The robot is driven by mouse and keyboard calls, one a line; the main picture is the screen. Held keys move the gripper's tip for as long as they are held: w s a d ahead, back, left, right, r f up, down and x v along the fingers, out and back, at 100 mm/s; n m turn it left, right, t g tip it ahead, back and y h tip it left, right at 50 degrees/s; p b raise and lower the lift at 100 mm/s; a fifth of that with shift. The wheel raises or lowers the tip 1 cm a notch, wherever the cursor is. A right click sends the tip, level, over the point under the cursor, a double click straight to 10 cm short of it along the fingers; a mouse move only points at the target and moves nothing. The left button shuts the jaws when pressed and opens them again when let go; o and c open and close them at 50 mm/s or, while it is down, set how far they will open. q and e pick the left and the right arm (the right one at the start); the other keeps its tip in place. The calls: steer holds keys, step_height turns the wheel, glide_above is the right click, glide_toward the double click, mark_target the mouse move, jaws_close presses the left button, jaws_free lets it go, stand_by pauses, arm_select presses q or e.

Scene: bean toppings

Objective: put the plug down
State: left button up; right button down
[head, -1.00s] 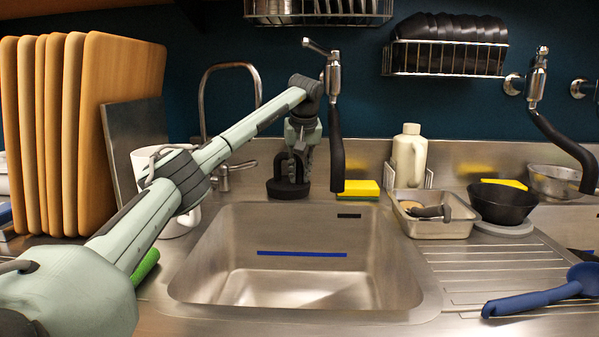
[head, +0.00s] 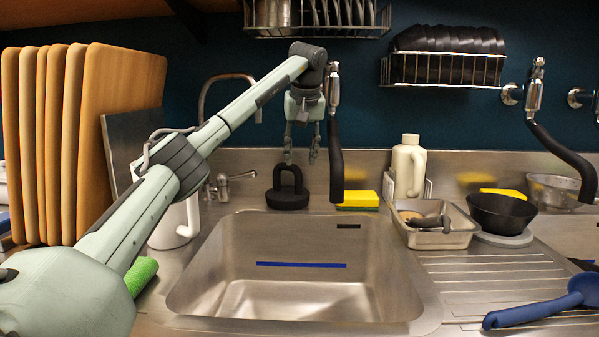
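The black plug (head: 288,198), a round disc with a loop handle, stands upright on the steel ledge behind the sink basin. My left gripper (head: 301,157) is above the plug, its fingers pointing down and apart, with nothing between them. My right gripper is not in view.
A black tap spout (head: 336,165) hangs close to the right of my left gripper. A yellow sponge (head: 358,199) lies right of the plug. A steel tray (head: 432,238), a black bowl (head: 501,212) and a white mug (head: 176,222) stand around the basin.

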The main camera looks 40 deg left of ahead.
arm_select(q)
steer(key=shift+v, duration=1.5)
